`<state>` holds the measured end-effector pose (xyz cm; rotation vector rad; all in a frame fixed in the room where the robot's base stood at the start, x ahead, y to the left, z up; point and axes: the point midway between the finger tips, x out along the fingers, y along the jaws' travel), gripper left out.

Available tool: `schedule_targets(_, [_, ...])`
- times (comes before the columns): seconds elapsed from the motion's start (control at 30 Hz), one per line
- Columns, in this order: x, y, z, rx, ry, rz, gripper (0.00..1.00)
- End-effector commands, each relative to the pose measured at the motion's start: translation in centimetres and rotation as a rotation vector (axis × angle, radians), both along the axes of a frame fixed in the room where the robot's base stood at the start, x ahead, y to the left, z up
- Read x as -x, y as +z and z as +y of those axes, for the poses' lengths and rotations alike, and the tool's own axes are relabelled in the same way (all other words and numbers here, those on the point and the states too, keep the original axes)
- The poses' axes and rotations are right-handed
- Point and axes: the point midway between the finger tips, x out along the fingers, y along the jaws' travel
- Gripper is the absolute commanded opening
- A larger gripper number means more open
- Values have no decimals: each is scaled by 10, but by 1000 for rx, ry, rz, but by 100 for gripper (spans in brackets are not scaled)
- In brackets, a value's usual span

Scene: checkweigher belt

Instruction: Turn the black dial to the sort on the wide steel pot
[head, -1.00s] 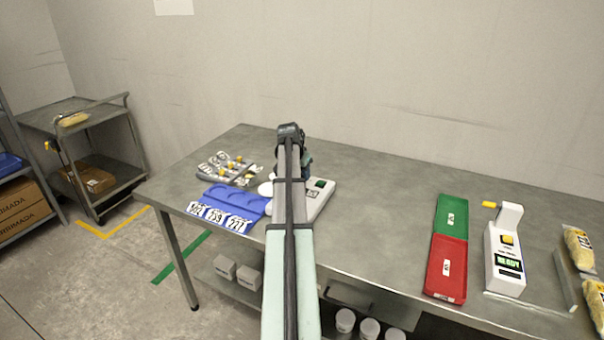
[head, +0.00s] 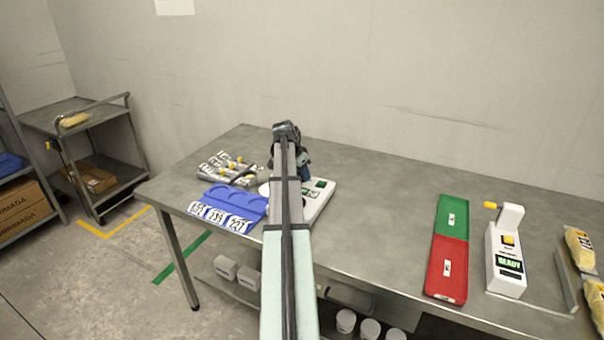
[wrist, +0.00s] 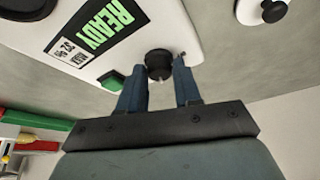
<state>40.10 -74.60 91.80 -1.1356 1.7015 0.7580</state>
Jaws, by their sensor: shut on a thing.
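The black dial (wrist: 158,64) sits on a white device (wrist: 185,30) in the wrist view. My gripper (wrist: 160,74) is shut on the dial, one blue finger on each side. A small pale mark shows at the dial's near edge; the setting it points to cannot be read. Beside it are a green button (wrist: 110,80) and a display (wrist: 95,32) reading READY, with smaller text below. In the head view the white device (head: 318,206) is partly behind my arm, which hides the dial. No wide steel pot can be made out.
A blue tray (head: 222,192) with number labels and a grey rack (head: 225,168) with yellow parts stand left of the device. Green (head: 452,205) and red (head: 447,272) trays and another white machine (head: 505,255) stand right. The table's middle is clear.

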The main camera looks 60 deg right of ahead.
Motion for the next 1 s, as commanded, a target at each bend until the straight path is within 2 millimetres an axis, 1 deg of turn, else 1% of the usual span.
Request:
schedule_targets(0.07, [0, -1, 1, -3, 1, -1, 3])
schedule_targets(0.1, [0, -1, 1, -3, 1, -1, 36])
schedule_targets(0.3, [0, -1, 1, -2, 1, 0, 55])
schedule_targets(0.33, [0, -1, 1, -2, 1, 0, 57])
schedule_targets(0.57, [0, 0, 0, -1, 1, -1, 57])
schedule_targets(0.67, [-1, 4, 2, 0, 1, 0, 57])
schedule_targets(0.77, [-2, 13, 5, 1, 2, -1, 57])
schedule_targets(0.87, [-4, 27, 11, 1, 2, -1, 57])
schedule_targets(1.0, [-8, 52, 20, 2, 2, -2, 57])
